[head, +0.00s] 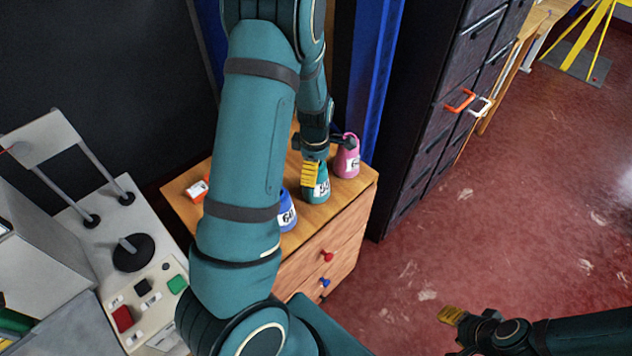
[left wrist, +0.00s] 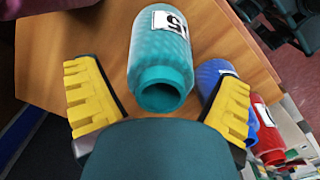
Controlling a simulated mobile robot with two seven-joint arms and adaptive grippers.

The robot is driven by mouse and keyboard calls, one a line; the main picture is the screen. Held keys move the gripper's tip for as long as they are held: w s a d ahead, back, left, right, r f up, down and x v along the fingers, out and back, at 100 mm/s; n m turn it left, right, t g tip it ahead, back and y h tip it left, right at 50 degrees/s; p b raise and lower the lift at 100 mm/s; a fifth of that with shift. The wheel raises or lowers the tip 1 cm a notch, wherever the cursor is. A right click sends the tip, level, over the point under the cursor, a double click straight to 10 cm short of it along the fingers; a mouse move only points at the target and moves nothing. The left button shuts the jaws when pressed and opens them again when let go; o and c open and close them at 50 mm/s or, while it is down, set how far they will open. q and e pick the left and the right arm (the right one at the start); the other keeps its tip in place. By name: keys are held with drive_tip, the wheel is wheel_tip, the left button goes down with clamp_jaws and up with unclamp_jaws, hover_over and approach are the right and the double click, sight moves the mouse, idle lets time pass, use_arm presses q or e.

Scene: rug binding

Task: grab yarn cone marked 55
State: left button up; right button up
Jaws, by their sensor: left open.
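The teal yarn cone (head: 318,192) stands on the wooden cabinet top, its white label seeming to read 55. In the left wrist view the teal cone (left wrist: 163,60) lies ahead between the fingers, its narrow open end toward me and its label partly cut off. My left gripper (head: 318,165) is above and behind this cone in the head view; one yellow finger overlaps it. In the left wrist view my left gripper (left wrist: 157,88) is open and empty, fingers either side of the cone. My right gripper (head: 455,316) is low at right, over the floor; its jaw opening is unclear.
A pink cone (head: 347,160) stands close to the right of the teal one. A blue cone (head: 288,212) stands left, partly behind my arm. Dark drawers (head: 440,110) rise at right.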

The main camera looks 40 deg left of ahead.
use_arm(q)
drive_tip(key=c, duration=1.4)
